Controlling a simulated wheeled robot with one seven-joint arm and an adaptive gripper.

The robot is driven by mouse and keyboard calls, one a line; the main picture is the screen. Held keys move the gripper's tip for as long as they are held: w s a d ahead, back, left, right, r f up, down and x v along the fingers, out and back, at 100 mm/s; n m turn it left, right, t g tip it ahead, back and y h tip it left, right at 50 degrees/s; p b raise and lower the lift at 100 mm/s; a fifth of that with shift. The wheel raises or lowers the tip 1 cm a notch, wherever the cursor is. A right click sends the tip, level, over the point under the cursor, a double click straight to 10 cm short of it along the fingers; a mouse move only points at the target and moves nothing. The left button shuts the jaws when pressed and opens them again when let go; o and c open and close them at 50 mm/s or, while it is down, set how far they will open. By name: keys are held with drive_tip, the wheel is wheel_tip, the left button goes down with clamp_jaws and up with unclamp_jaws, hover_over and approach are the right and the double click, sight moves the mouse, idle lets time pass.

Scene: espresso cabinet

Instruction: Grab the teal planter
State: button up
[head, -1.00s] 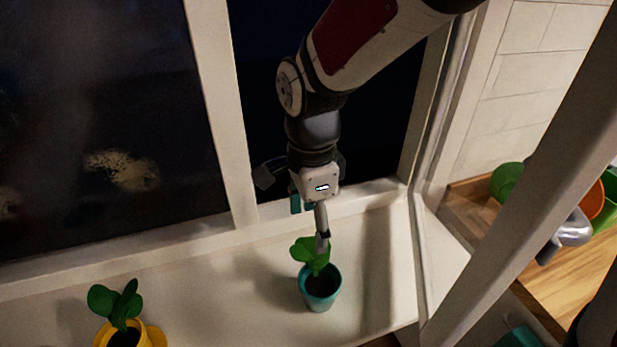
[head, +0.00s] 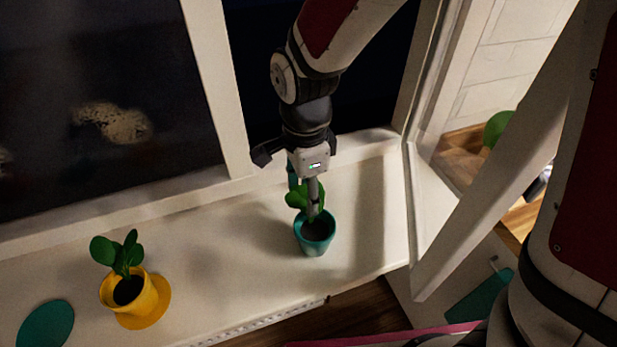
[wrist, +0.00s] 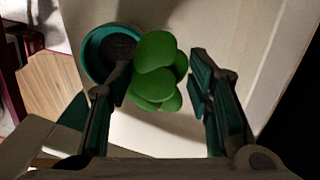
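The teal planter (head: 315,247) stands upright on the white window sill in the head view, with dark soil and a green leafy plant (head: 297,198) in it. In the wrist view the planter (wrist: 92,66) is at the upper left, and the plant's leaves (wrist: 158,70) lie in the gap between the fingers. My gripper (wrist: 160,85) is open. One finger overlaps the planter's opening in the wrist view; the other is to the right of the leaves. In the head view my gripper (head: 312,205) reaches down to the plant, and a finger hides part of it. I cannot tell whether a finger touches the planter.
A yellow planter (head: 146,298) with a plant stands on a yellow saucer (head: 163,302) at the left of the sill. A teal disc (head: 46,326) lies farther left. The window and its frame (head: 217,90) rise close behind my arm. The sill between the planters is clear.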

clamp_jaws()
drive_tip(key=shift+r, duration=0.2)
